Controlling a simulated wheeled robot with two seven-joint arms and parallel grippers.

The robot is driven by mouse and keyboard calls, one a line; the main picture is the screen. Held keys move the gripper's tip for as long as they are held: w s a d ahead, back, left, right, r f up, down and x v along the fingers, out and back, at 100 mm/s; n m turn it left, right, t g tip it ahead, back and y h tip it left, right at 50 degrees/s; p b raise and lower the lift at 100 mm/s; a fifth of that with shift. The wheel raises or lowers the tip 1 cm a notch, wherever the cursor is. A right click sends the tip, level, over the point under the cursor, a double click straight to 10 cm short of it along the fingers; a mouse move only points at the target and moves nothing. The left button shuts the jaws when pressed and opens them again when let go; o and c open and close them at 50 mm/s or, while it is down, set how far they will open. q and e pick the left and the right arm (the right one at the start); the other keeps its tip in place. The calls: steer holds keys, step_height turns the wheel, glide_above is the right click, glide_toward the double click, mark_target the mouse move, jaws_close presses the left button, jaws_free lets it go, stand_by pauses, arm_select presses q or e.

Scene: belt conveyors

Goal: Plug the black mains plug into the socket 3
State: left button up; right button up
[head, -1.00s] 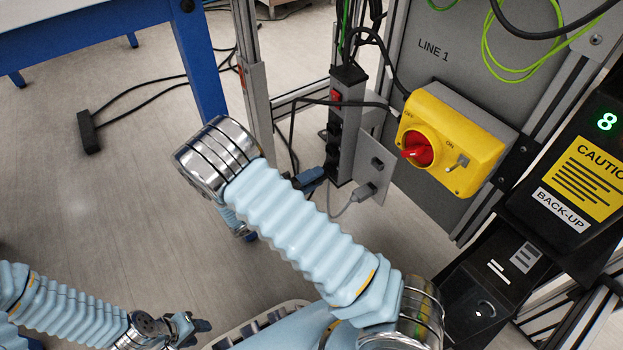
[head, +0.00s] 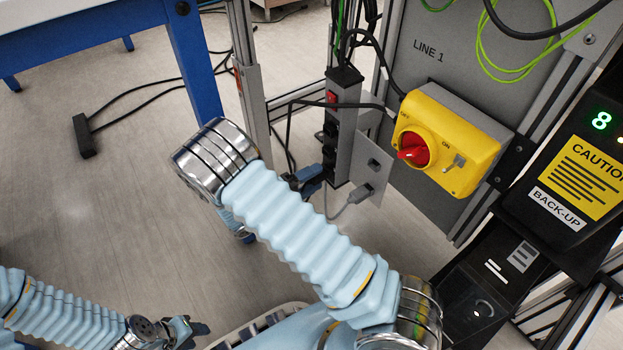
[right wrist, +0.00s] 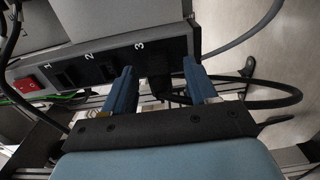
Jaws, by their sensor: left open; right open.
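The dark socket strip (head: 343,125) stands upright on the frame in the head view. In the right wrist view the strip (right wrist: 108,62) shows sockets marked 1, 2 and 3 and a red switch (right wrist: 27,85). The black mains plug (right wrist: 160,72) is at socket 3, against the strip's face; I cannot tell how deep it sits. My right gripper (right wrist: 160,90) is open, with its blue fingers on either side of the plug. It also shows low beside the strip in the head view (head: 308,181), partly hidden by my arm. My left gripper (head: 197,328) is open and empty at the lower left.
A black cable (right wrist: 275,103) loops right of the plug. A yellow switch box (head: 455,145) with a red knob is to the right.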

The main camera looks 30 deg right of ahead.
steer(key=s+a+p, duration=0.1)
steer(key=a, duration=1.3)
steer(key=shift+d, duration=0.15)
